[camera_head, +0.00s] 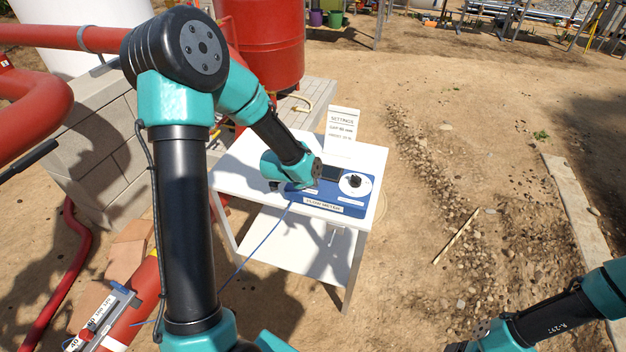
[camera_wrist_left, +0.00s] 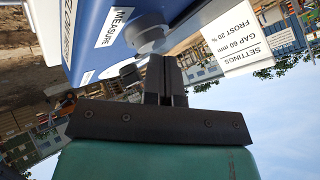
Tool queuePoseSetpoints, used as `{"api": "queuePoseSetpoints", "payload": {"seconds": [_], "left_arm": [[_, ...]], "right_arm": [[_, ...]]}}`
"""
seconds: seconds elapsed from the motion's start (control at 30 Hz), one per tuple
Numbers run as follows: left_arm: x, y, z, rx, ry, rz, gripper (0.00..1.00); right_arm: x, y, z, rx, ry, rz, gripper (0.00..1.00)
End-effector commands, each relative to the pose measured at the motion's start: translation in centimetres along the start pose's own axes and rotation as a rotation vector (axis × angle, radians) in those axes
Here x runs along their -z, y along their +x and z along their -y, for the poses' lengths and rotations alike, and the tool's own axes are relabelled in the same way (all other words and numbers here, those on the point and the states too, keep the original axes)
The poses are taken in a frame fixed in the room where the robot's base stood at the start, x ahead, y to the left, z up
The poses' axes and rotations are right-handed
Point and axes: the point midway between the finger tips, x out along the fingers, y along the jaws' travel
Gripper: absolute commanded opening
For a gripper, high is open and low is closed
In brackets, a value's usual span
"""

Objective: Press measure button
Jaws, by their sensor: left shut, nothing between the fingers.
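The blue flow meter (camera_head: 322,203) lies on a white table, partly covered by my left wrist. In the left wrist view, its white MEASURE label (camera_wrist_left: 114,26) sits beside a round grey button-like part (camera_wrist_left: 148,36). My left gripper (camera_wrist_left: 166,60) is shut and empty, its fingertips close to this part. I cannot tell whether they touch. In the head view the left fingers are hidden or too small to make out. My right arm shows at the lower right corner of the head view, with its fingers outside the frame.
The white table (camera_head: 240,165) carries the meter and an upright SETTINGS card (camera_head: 342,125), seen inverted in the left wrist view (camera_wrist_left: 229,42). The meter's dial (camera_head: 356,183) has a black knob. A blue cable (camera_head: 262,243) hangs at the front. A red tank (camera_head: 262,45) stands behind.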

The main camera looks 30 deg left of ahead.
Motion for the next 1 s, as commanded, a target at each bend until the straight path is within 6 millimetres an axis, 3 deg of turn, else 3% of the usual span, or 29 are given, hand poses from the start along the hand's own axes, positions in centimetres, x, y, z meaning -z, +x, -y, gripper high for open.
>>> {"api": "queuePoseSetpoints", "payload": {"seconds": [0.6, 1.0], "left_arm": [[-0.1, 0.1, -0.1, 0.0, 0.0, 0.0, 0.0], [0.7, -1.0, 0.7, 0.001, 0.0, 0.0, 0.0]], "right_arm": [[0.0, 0.0, 0.0, 0.0, 0.0, 0.0, 0.72], [0.0, 0.0, 0.0, 0.0, 0.0, 0.0, 0.72]]}}
